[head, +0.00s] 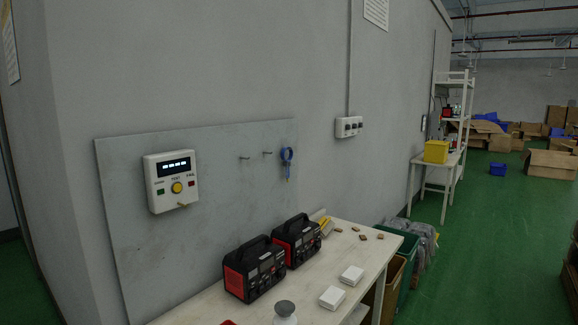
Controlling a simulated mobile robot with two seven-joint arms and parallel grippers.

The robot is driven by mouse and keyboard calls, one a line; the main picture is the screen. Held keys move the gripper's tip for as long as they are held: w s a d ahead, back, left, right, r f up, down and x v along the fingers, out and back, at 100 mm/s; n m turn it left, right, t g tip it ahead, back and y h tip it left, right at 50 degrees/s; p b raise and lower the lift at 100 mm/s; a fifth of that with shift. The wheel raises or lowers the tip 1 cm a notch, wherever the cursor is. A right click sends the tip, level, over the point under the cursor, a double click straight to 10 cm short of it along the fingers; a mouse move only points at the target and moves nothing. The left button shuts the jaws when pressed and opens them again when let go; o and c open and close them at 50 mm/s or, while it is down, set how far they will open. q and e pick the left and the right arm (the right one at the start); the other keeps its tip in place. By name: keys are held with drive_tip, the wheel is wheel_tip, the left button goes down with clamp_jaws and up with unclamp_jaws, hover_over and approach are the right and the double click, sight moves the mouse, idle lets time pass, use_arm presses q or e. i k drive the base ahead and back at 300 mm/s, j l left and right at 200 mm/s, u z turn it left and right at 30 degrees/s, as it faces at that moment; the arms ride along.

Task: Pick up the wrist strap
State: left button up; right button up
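A blue wrist strap (286,156) hangs on the grey panel (225,215) on the wall, to the right of two small empty-looking hooks (256,155). Its lower end hangs down along the panel. Neither of my grippers shows in the head view, so I cannot see whether they hold anything.
A white tester box (171,181) is mounted on the panel's left. Below, a pale table (356,250) carries two red-black power units (254,270), white boxes (332,297), a grey-white container (285,311) and small brown pieces. Bins stand right of the table. Green floor is open further right.

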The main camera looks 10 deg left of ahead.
sight(287, 163)
drive_tip(key=i+l+u, duration=0.1)
drive_tip(key=l, duration=0.2)
drive_tip(key=i+l, duration=0.1)
drive_tip(key=l, duration=0.15)
drive_tip(key=i+l+u, duration=0.15)
drive_tip(key=l, duration=0.15)
drive_tip(key=i+l+u, duration=0.1)
drive_tip(key=i+l, duration=0.3)
drive_tip(key=l, duration=0.25)
drive_tip(key=i+l+u, duration=0.25)
drive_tip(key=i+l, duration=0.15)
drive_tip(key=l, duration=0.3)
drive_tip(key=i+l, duration=0.2)
drive_tip(key=l, duration=0.2)
drive_tip(key=i+l+u, duration=0.15)
drive_tip(key=l, duration=0.2)
drive_tip(key=i+l+u, duration=0.1)
drive_tip(key=l, duration=0.3)
drive_tip(key=i, duration=0.1)
